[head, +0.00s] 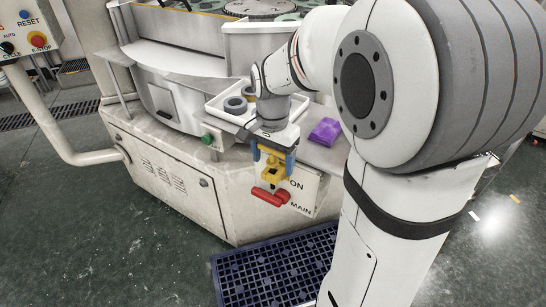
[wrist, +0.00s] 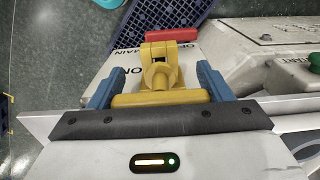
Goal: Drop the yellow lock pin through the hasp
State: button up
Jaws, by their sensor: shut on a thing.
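My gripper (head: 271,164) is shut on the yellow lock pin (head: 268,150), in front of the machine's panel. In the wrist view the blue fingers of my gripper (wrist: 156,84) stand at both ends of the pin's wide yellow bar (wrist: 160,99). A yellow hasp (head: 279,179) shows just below the pin, next to the red switch handle (head: 270,197). In the wrist view the forked yellow part (wrist: 180,36) lies right in front of the red handle (wrist: 158,33). The pin's lower end is hidden, so I cannot tell whether it is in the hasp.
A white tray (head: 216,111) with grey rings (head: 235,104) stands on the ledge behind my gripper. A purple block (head: 325,131) lies to its right. A green button (head: 207,140) sits on the machine's left side. A blue grated mat (head: 270,275) lies on the floor below.

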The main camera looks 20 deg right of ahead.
jog(key=shift+f+b, duration=0.85)
jog(key=shift+f, duration=0.35)
jog(key=o, duration=1.1)
jog(key=shift+o, duration=0.2)
jog(key=shift+r, duration=0.15)
notch_tip(320, 180, up, 8)
jog(key=shift+f, duration=0.2)
